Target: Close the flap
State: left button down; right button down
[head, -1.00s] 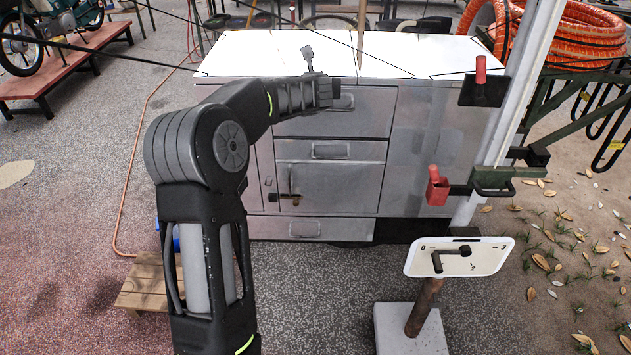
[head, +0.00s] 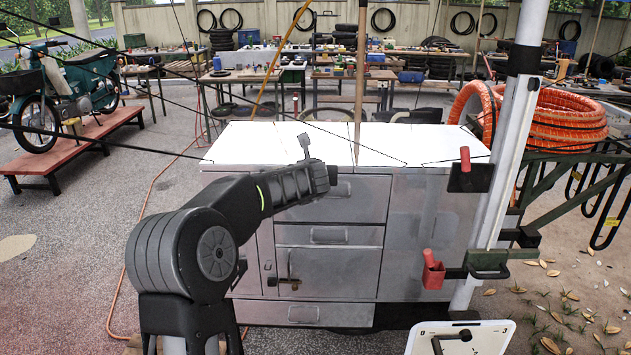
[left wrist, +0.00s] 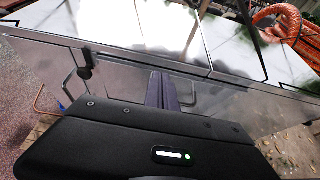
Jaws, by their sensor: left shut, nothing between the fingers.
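The grey metal cart (head: 412,235) stands ahead of me with a white top (head: 400,141) and several front panels. The upper front panel (head: 365,207) has a recessed handle, and a small latch (head: 290,282) sits on the lower front. I cannot tell which panel is the flap; none visibly stands open. My left gripper (head: 333,175) is at the cart's upper front, just below the top's front edge; its fingertips are hard to see there. In the left wrist view its fingers (left wrist: 163,90) are together and empty, pointing at the cart front. My right gripper is not in view.
A red handle (head: 465,160) and a red holder (head: 433,270) are by the post on the cart's right. A white dial plate (head: 485,337) stands at the lower right. Orange hose coils (head: 570,120) lie behind right. A moped (head: 60,95) stands at far left.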

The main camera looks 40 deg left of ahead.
pick_arm(q)
notch_tip(320, 180, up, 6)
jog(key=s+d+p, duration=0.1)
jog(key=shift+s+d, duration=0.15)
jog(key=shift+s, duration=0.15)
